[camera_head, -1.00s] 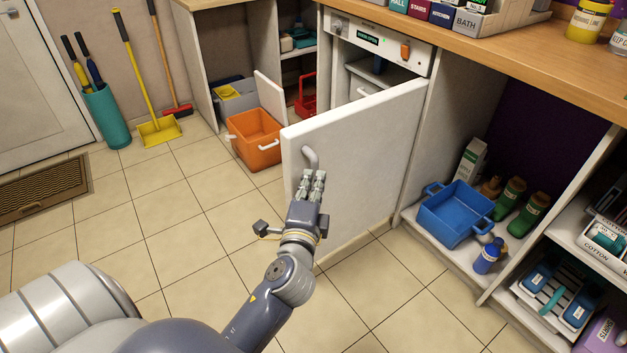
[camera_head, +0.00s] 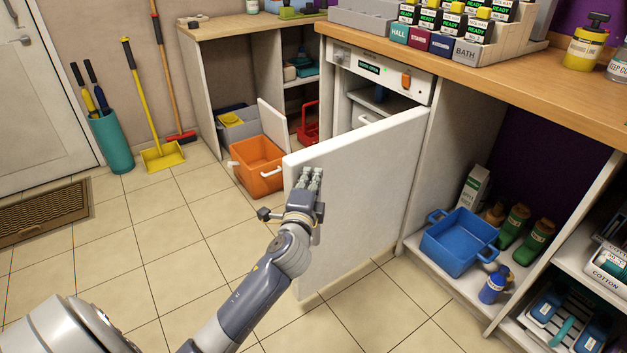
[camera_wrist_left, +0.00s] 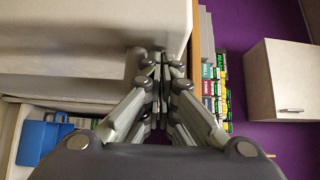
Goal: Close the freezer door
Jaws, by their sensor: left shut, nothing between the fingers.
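The white freezer door (camera_head: 365,190) stands open in the head view, swung out from the white appliance (camera_head: 385,75) under the counter. My left gripper (camera_head: 312,175) is shut and empty, in front of the door's outer face near its free edge and top. The door handle is hidden behind the gripper in the head view. In the left wrist view, the shut fingertips (camera_wrist_left: 160,60) are close beside a pale panel edge (camera_wrist_left: 90,50); I cannot tell whether they touch it. My right gripper is not in view.
An orange bin (camera_head: 257,165) stands on the floor beyond the door. A blue crate (camera_head: 458,240) and bottles sit on the low shelf at right. The wooden counter (camera_head: 480,75) runs above. The tiled floor at left is mostly clear.

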